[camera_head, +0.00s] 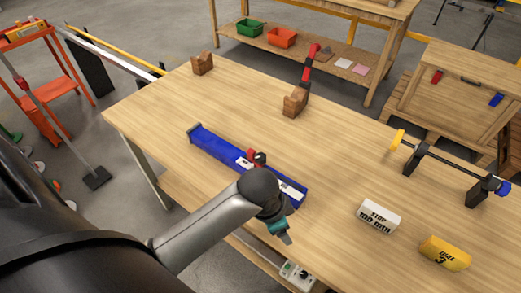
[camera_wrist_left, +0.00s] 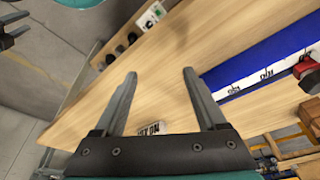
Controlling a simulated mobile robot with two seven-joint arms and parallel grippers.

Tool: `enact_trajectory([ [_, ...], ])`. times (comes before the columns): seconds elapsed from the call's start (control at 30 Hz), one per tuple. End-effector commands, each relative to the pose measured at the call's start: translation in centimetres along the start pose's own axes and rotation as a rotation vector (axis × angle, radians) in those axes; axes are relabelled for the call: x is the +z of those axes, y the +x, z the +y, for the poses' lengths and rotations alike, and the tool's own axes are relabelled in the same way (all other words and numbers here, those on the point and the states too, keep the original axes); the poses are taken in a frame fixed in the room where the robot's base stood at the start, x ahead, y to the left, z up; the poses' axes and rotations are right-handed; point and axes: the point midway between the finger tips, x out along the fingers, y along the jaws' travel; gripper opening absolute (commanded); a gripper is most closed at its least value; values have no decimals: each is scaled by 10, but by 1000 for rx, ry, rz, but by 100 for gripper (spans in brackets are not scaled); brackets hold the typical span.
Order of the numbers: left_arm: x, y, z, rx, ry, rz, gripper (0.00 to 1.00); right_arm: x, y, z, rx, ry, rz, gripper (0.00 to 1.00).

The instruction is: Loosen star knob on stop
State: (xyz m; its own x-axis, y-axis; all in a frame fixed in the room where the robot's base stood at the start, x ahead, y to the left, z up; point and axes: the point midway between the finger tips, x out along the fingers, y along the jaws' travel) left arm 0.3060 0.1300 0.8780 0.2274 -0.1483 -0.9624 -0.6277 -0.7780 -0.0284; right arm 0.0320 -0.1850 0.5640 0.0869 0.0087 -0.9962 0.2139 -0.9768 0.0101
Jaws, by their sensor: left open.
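The star knob (camera_head: 257,157) is red and sits on the dark stop on the blue rail (camera_head: 215,147), which lies on the table. In the left wrist view the red knob (camera_wrist_left: 307,70) is at the right edge, beside the blue rail (camera_wrist_left: 270,65). My left gripper (camera_head: 285,236) is by the rail's near end, apart from the knob. In the left wrist view its fingers (camera_wrist_left: 160,73) are spread over bare wood with nothing between the tips. The arm hides part of the rail. Dark finger-like parts (camera_wrist_left: 10,30) at that view's upper left seem to be my right gripper.
A white block marked STOP 100 mm (camera_head: 377,216) and a yellow block (camera_head: 445,252) stand at the right. A rod on dark supports (camera_head: 440,160) is beyond them. Wooden blocks (camera_head: 202,63) and (camera_head: 295,100) stand at the back. The table between is clear.

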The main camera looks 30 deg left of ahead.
Motion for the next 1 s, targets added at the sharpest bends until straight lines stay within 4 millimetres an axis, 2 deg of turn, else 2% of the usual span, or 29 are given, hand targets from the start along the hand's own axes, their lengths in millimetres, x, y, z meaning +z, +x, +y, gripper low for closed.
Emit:
enact_trajectory([
  [0.1,-23,-8,-27,13,161,-26,74,-2,-2,1,1,0,3,50],
  [0.27,-45,-29,-69,37,367,-90,74,-3,-5,3,3,1,5,50],
  [0.37,-54,-49,-100,48,472,-136,74,-4,-7,4,6,2,7,50],
  [0.5,-63,-86,-145,69,583,-194,74,-4,-9,6,9,2,7,50],
  [0.63,-65,-122,-178,91,646,-232,74,-4,-11,7,9,2,7,50],
  [0.8,-65,-154,-203,114,687,-250,74,-4,-12,7,9,2,7,50],
  [0.9,-65,-161,-208,122,698,-252,74,-4,-12,7,9,2,7,50],
  [1.0,-63,-157,-209,127,700,-254,74,-4,-11,7,9,1,7,50],
])
